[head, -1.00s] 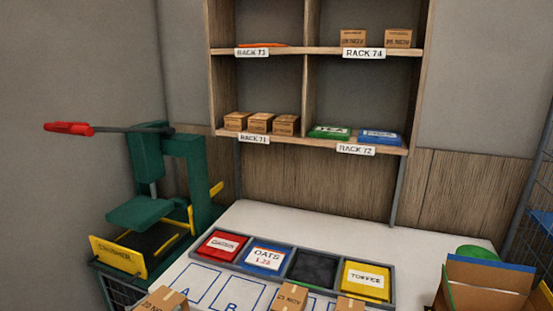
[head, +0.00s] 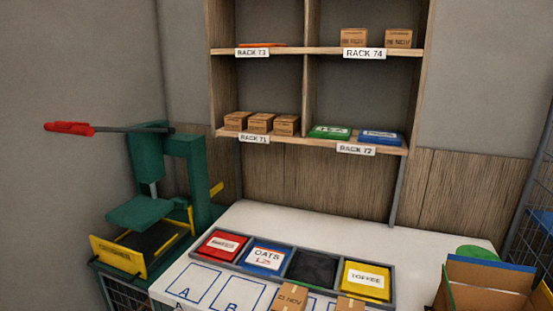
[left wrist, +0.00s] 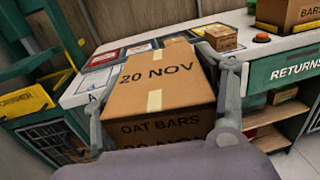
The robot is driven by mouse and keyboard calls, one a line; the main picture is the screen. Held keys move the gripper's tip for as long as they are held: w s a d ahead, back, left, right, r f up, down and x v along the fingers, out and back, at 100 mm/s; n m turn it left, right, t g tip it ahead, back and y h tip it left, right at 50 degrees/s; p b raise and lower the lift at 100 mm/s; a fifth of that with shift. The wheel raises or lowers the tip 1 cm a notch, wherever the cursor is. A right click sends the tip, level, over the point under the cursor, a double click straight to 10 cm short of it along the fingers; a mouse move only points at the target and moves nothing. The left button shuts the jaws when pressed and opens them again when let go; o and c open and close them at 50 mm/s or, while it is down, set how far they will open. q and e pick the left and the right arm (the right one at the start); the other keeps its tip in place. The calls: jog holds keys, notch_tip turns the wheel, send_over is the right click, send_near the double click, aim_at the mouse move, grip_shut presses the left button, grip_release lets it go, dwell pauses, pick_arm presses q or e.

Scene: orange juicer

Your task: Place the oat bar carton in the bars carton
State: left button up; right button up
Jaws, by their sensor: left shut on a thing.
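The oat bar carton (left wrist: 155,98), a brown box marked 20 NOV and OAT BARS with pale tape, fills the middle of the left wrist view. My left gripper (left wrist: 160,84) is shut on it, one finger on each side. The carton appears held in front of the table's edge. The bars carton (left wrist: 293,14) shows at the top right of the left wrist view, marked BARS. An open brown carton (head: 484,297) with raised flaps stands at the lower right of the head view; its inside is mostly hidden. My left gripper is outside the head view, and my right gripper is in neither view.
The white table (head: 245,216) bears a tray (head: 394,292) of red, blue, black and yellow compartments, with small cartons (head: 290,297) in front. A green press (head: 188,165) stands left. A shelf rack (head: 306,70) is behind. A red button (left wrist: 261,38) sits near the bars carton.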

pick_arm(q)
jog(key=shift+w+a+r+n+t+y, duration=0.15)
jog(key=shift+w+r+n+t+y, duration=0.1)
jog(key=shift+n+y, duration=0.35)
jog(key=shift+w+a+r+n+t+y, duration=0.2)
jog(key=shift+n+t+y, duration=0.15)
jog(key=shift+y, duration=0.45)
jog(key=shift+w+a+r+n+t+y, duration=0.1)
jog(key=shift+w+r+n+t+y, duration=0.15)
jog(key=shift+n+y, duration=0.35)
jog(key=y, duration=0.1)
jog(key=n+y, duration=0.1)
jog(key=w+a+n+y, duration=0.1)
jog(key=shift+a+r+y, duration=0.1)
jog(key=shift+r+y, duration=0.3)
jog(key=shift+a+f+b, duration=0.1)
jog(key=shift+f+b, duration=0.7)
jog(key=shift+b, duration=0.05)
